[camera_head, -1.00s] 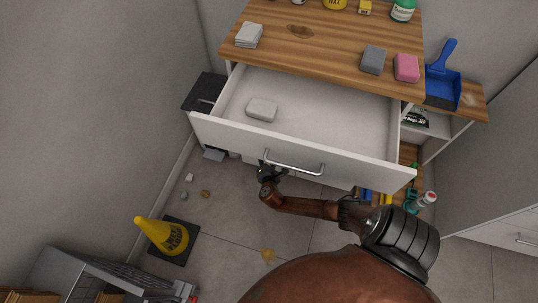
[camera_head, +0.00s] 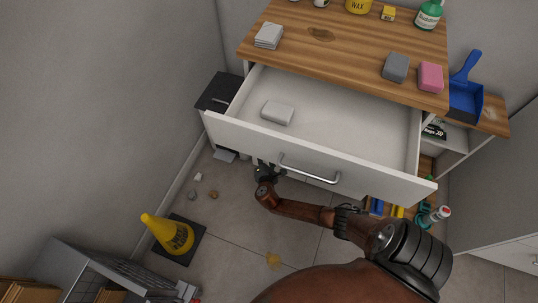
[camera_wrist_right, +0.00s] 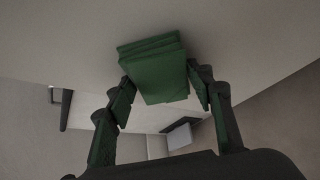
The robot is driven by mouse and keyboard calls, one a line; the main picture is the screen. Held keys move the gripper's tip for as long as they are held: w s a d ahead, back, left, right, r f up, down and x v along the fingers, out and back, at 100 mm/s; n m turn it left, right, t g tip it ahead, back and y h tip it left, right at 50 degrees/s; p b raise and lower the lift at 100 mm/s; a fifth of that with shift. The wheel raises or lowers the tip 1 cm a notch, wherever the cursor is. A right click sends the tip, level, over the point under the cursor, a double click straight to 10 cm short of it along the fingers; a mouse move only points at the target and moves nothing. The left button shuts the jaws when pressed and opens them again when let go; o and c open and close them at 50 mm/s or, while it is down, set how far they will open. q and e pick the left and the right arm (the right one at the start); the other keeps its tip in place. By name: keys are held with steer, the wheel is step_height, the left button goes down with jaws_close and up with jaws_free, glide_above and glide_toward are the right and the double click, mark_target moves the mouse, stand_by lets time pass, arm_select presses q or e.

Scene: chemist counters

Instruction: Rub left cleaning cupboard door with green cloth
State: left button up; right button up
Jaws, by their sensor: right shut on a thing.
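The green cloth (camera_wrist_right: 155,72), a folded stack, sits between the fingertips of my right gripper (camera_wrist_right: 160,92) in the right wrist view. The gripper is shut on it. The cloth's far end is close to or against a pale flat panel (camera_wrist_right: 240,35); I cannot tell contact or whether this panel is the left cupboard door. In the head view my right gripper (camera_head: 264,172) is low, just below the front of the open drawer, partly hidden by it. The cloth cannot be made out there. The cupboard front below the drawer is mostly hidden. My left gripper is not in view.
The open white drawer (camera_head: 310,165) juts out above my right gripper and holds a pale block (camera_head: 278,112). Sponges, a cloth stack and bottles stand on the wooden top (camera_head: 325,50).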

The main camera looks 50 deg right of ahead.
steer(key=shift+w+a, duration=0.25)
steer(key=shift+w, duration=0.35)
steer(key=s+a, duration=0.2)
steer(key=a, duration=0.3)
steer(key=shift+s+a+p, duration=0.15)
steer(key=shift+a+p, duration=0.15)
steer(key=shift+p, duration=0.1)
steer(key=shift+a, duration=0.1)
steer(key=shift+s+a, duration=0.3)
steer(key=shift+a, duration=0.35)
steer(key=shift+s+a, duration=0.3)
steer(key=shift+a, duration=0.35)
